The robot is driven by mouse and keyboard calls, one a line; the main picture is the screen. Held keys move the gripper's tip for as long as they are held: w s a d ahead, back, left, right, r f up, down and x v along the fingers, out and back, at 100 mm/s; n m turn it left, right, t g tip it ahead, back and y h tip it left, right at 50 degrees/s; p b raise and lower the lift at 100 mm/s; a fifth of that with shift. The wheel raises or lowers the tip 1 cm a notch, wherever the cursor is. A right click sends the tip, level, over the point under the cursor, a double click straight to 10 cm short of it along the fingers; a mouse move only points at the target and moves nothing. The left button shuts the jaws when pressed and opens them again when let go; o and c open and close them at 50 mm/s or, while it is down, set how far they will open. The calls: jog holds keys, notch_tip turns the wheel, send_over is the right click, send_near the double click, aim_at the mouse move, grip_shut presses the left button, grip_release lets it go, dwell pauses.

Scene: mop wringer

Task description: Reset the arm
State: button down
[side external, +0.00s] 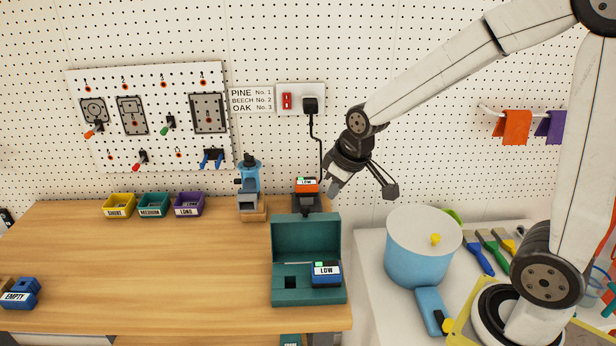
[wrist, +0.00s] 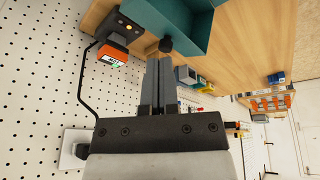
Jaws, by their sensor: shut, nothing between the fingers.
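My gripper (side external: 333,188) hangs in the air at the back right of the wooden bench, near the black charger with the orange LOW battery (side external: 306,185). In the wrist view its two grey fingers (wrist: 159,70) lie together, with nothing seen between them. The fingers point toward the bench, and the open teal case (wrist: 180,25) shows beyond their tips. In the side view that teal case (side external: 293,297) stands below my gripper, with a blue LOW battery (side external: 326,271) in its right part. The orange battery also shows in the wrist view (wrist: 112,56).
A black cord runs from the wall outlet (side external: 311,104) close to my gripper. A blue drill (side external: 249,178) stands left of the charger. Yellow (side external: 118,206), teal and purple bins line the bench's back. A blue bucket with a white lid (side external: 418,263) stands right. The bench's middle is clear.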

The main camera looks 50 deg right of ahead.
jog(key=s+a+f+m+g, duration=0.1)
jog(key=s+a+f, duration=0.1)
jog(key=s+f, duration=0.4)
jog(key=s, duration=0.3)
jog(key=shift+s+m, duration=0.3)
jog(key=shift+m, duration=0.1)
